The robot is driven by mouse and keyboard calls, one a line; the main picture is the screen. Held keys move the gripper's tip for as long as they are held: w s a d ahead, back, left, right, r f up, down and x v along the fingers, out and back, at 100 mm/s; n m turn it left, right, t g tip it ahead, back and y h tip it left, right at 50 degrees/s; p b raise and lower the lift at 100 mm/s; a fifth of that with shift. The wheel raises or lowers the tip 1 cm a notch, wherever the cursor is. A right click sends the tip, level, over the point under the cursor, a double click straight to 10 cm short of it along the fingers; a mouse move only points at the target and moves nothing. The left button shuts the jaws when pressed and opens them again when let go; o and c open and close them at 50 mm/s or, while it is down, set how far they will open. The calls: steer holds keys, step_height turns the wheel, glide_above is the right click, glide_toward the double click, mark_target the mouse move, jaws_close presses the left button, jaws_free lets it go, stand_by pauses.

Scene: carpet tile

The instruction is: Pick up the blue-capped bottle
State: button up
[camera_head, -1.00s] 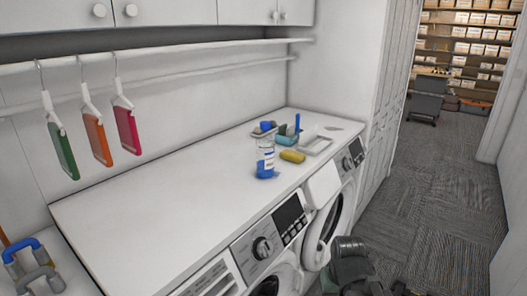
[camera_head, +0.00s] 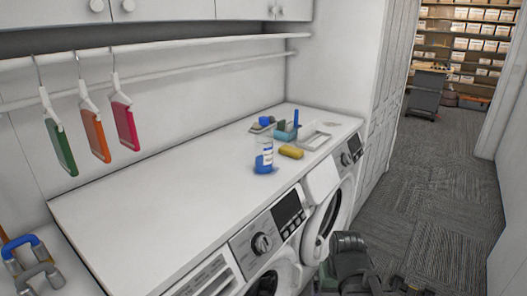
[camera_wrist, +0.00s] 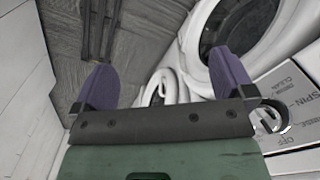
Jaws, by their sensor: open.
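The bottle (camera_head: 264,155) stands upright on the white counter above the washing machines. It is clear with blue in its lower part and a pale label. Its top is too small to make out a cap clearly. My gripper (camera_wrist: 165,82) is open and empty in the wrist view, its two purple fingers wide apart. It faces the washer fronts and the carpet floor, below the counter. The bottle is not in the wrist view. My arm shows at the bottom of the head view, in front of the washers.
A yellow sponge (camera_head: 291,152) lies just right of the bottle. A teal holder (camera_head: 285,133), a blue item (camera_head: 266,119) and a white tray (camera_head: 316,139) are behind it. A rail with hangers (camera_head: 87,105) runs above the counter. The counter's left part is clear.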

steer(key=w+a+r+n+t+h+p, duration=0.1)
steer(key=w+a+r+n+t+h, duration=0.2)
steer(key=w, duration=0.6)
steer(key=w+a+r+n+t+h+p, duration=0.1)
steer(key=w+r+n+t, duration=0.3)
steer(key=w, duration=0.4)
steer(key=w+a+r+n+t+h+p, duration=0.1)
steer(key=w+a+r+n+t+h, duration=0.15)
steer(key=w+n, duration=0.45)
steer(key=n+t+y, duration=0.3)
steer(key=n+t, duration=0.4)
steer(key=n, duration=0.6)
glide_toward(264, 141)
steer(key=w+d+f, duration=0.2)
steer(key=d+f, duration=0.2)
steer(key=d, duration=0.2)
steer(key=a+r+n+t+y, duration=0.2)
steer(key=a+n+y, duration=0.25)
steer(key=n, duration=0.55)
steer(key=shift+g, duration=0.25)
steer(key=w, duration=1.1)
steer(key=shift+w+d+f, duration=0.1)
steer(key=shift+d+f, duration=0.1)
steer(key=shift+f, duration=0.2)
